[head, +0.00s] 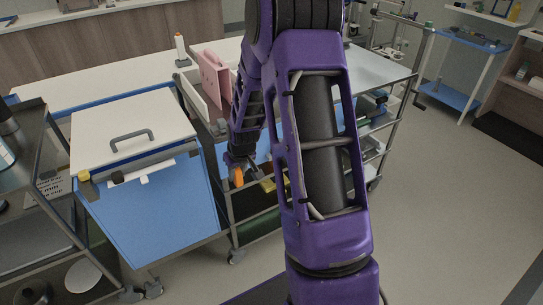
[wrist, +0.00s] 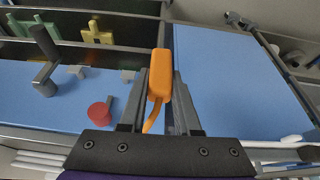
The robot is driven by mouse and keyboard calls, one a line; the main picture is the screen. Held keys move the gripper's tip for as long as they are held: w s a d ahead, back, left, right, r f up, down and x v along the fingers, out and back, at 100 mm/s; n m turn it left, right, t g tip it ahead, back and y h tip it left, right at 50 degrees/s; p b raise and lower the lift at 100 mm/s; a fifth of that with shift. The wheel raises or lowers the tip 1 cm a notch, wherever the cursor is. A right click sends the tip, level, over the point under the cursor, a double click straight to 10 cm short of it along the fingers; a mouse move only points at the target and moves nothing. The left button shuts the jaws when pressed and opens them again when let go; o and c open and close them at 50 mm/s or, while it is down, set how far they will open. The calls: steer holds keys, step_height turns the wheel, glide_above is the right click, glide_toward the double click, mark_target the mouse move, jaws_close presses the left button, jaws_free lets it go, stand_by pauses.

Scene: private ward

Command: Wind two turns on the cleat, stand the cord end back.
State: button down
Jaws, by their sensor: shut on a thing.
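My gripper (wrist: 160,95) is shut on the orange cord end (wrist: 161,72), a smooth, block-like piece between the two dark fingers. A thin orange cord (wrist: 152,120) curves down from it towards the gripper's base. In the head view my gripper (head: 241,168) is low over the blue-topped cart, with the orange piece (head: 238,177) showing at it. In the wrist view a dark grey post with a bar (wrist: 45,68) stands on the blue surface at left, near a red disc (wrist: 100,112). I cannot tell for sure which part is the cleat. No wound turns can be made out.
Yellow (wrist: 97,34) and green (wrist: 40,26) pieces lie in a dark tray at the wrist view's top left. A blue bin with a white lid (head: 130,122) stands close left of my gripper. A pink folder (head: 209,78) stands behind. The floor at right (head: 455,190) is clear.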

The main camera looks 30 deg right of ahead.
steer(key=w+d+f, duration=0.2)
steer(key=w+d, duration=0.1)
steer(key=d, duration=0.5)
steer(key=w+d+f, duration=0.2)
steer(key=w+d, duration=0.1)
steer(key=d, duration=0.5)
steer(key=a+f+b, duration=0.1)
steer(key=a+b, duration=0.1)
steer(key=a, duration=0.7)
step_height(320, 180, down, 7)
steer(key=d+b, duration=0.3)
steer(key=d+r+p, duration=0.2)
steer(key=d, duration=0.5)
step_height(320, 180, up, 6)
steer(key=a+p, duration=0.1)
steer(key=p, duration=0.1)
